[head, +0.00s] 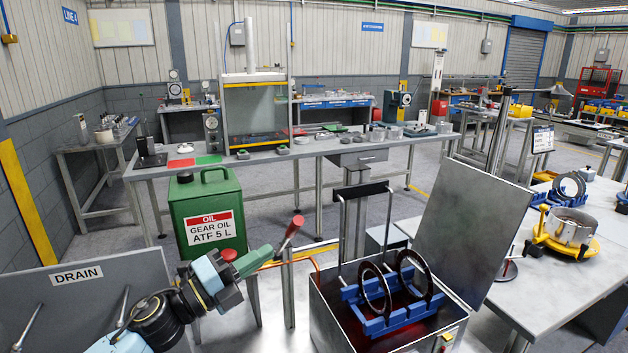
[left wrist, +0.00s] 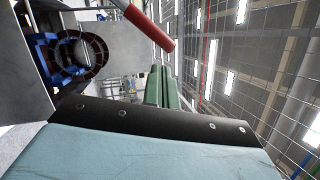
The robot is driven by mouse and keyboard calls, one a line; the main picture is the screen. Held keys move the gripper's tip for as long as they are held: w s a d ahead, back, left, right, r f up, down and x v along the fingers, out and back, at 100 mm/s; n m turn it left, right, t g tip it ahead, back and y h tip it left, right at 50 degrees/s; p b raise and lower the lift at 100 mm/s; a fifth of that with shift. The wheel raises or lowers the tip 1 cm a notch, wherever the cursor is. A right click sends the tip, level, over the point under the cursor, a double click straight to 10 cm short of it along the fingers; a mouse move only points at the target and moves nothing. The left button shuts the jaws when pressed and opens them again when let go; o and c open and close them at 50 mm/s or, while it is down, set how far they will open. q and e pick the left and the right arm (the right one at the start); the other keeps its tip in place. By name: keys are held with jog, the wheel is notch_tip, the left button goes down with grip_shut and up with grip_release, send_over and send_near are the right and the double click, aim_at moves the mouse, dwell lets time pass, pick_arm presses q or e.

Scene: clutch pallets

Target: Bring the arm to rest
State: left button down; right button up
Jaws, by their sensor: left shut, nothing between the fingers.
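My left gripper (head: 262,253) is at the end of my teal and black arm, which comes in from the lower left in the head view. Its fingers (left wrist: 162,88) are together with nothing between them in the left wrist view. It is in mid-air, in front of the green oil can (head: 208,214) and left of the red-handled lever (head: 291,231). The red handle also shows in the left wrist view (left wrist: 150,27). My right gripper is not in view.
An open metal tank (head: 330,318) with a raised lid (head: 465,225) holds a blue rack (head: 385,318) with two dark rings (head: 375,291). A DRAIN panel (head: 60,305) stands at left. A grey workbench (head: 345,158) lies behind, a table (head: 560,285) at right.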

pick_arm(q)
jog(key=s+a+f+n+y, duration=0.45)
jog(key=f+n+y, duration=0.35)
jog(key=n, duration=0.3)
jog(key=s+a+f+n+y, duration=0.4)
jog(key=s+f+n+y, duration=0.3)
jog(key=n, duration=0.5)
jog(key=s+a+f+n+g, duration=0.1)
jog(key=s+f+n+g, duration=0.3)
jog(key=s, duration=0.7)
jog(key=s+a+f+n+g, duration=0.1)
jog(key=s+f+n+g, duration=0.1)
jog(key=s+f+g, duration=0.6)
jog(key=s+f+b, duration=0.2)
jog(key=f, duration=1.2)
jog(key=s+f+b, duration=0.2)
jog(key=f+b, duration=0.1)
jog(key=f, duration=1)
jog(key=s+a+f+y+b, duration=0.1)
jog(key=s+a+f+b, duration=0.1)
jog(key=s+f, duration=1.4)
notch_tip(320, 180, down, 2)
jog(key=shift+s+a+f+m+b, duration=0.15)
jog(key=shift+a+m+b, duration=0.2)
jog(key=shift+b, duration=0.3)
jog(key=shift+d, duration=0.1)
